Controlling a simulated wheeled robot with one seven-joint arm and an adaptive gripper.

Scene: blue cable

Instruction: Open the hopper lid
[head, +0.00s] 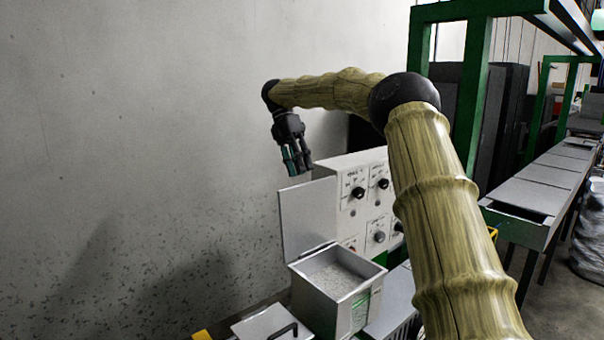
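The hopper (366,268) is a grey open-topped box holding pale granules. Its flat grey lid (308,215) stands upright at the box's back left edge, so the opening is uncovered. My gripper (297,168) hangs above the upper edge of the lid, fingers pointing down. It looks apart from the lid, though the depth between them is hard to judge. I see nothing held in the fingers, but they are small and seen at an angle, so their opening is unclear.
A white control panel (360,215) with black knobs stands behind the hopper. A grey plate with a black handle (283,331) lies in front. A plain wall (130,130) fills the left. Green frames (475,90) and a long grey conveyor bench (545,187) are at right.

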